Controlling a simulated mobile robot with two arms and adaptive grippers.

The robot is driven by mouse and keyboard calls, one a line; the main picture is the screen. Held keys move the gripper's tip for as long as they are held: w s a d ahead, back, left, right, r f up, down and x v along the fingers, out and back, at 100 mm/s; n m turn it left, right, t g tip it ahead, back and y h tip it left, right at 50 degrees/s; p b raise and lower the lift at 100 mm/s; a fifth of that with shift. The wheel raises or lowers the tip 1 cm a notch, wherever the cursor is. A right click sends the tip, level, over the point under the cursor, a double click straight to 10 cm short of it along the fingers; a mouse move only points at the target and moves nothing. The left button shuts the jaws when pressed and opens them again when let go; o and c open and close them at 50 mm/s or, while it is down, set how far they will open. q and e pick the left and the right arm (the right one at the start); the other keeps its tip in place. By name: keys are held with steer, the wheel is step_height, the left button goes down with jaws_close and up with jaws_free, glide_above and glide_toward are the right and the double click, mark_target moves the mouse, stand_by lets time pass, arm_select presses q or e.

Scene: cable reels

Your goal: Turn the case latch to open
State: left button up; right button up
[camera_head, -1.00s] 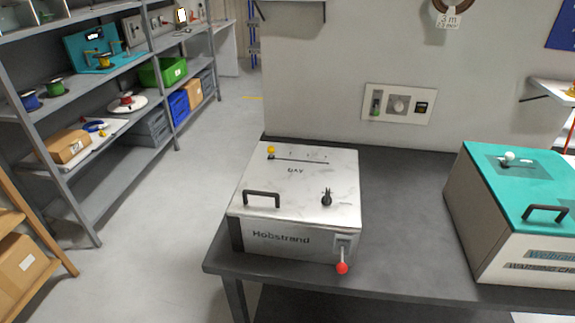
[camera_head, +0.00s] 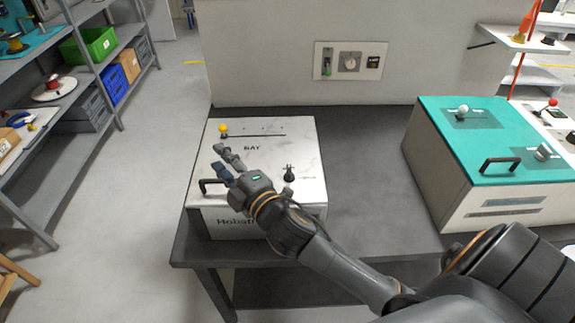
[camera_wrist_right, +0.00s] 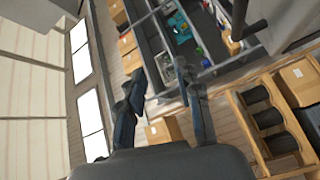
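The white case (camera_head: 305,135) marked "BAY" and "Hobstrand" stands on the dark table. On its lid are a black turn knob (camera_head: 289,174) at the right, a yellow-knobbed slider (camera_head: 223,129) at the back left and a black handle (camera_head: 207,184) at the front left. I cannot tell which part is the latch. My right gripper (camera_head: 219,157) is open and empty above the lid's left side, left of the black knob. Its two spread fingers also show in the right wrist view (camera_wrist_right: 165,88). My left gripper is out of view.
A teal-topped case (camera_head: 435,130) stands to the right on the same table (camera_head: 365,190), with bare tabletop between the cases. A wall panel (camera_head: 350,62) is behind. Shelves (camera_head: 85,100) with bins stand at the left, across open floor.

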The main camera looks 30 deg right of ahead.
steer(key=w+a+r+n+t+y, duration=0.1)
steer(key=w+a+r+n+y, duration=0.1)
steer(key=a+r+n+y, duration=0.9)
steer(key=s+r+n+g+y, duration=0.1)
steer(key=s+n+g+y, duration=0.15)
steer(key=n, duration=0.75)
steer(key=n+g+h, duration=1.6)
steer(key=n+g, duration=0.1)
steer(key=n, duration=1.1)
glide_above(289, 169)
step_height(289, 169, down, 9)
steer(key=shift+n+t, duration=0.25)
steer(key=shift+n, duration=0.05)
step_height(289, 169, down, 13)
steer(key=p, duration=0.4)
steer(key=shift+f+p, duration=0.2)
steer(key=shift+p, duration=0.15)
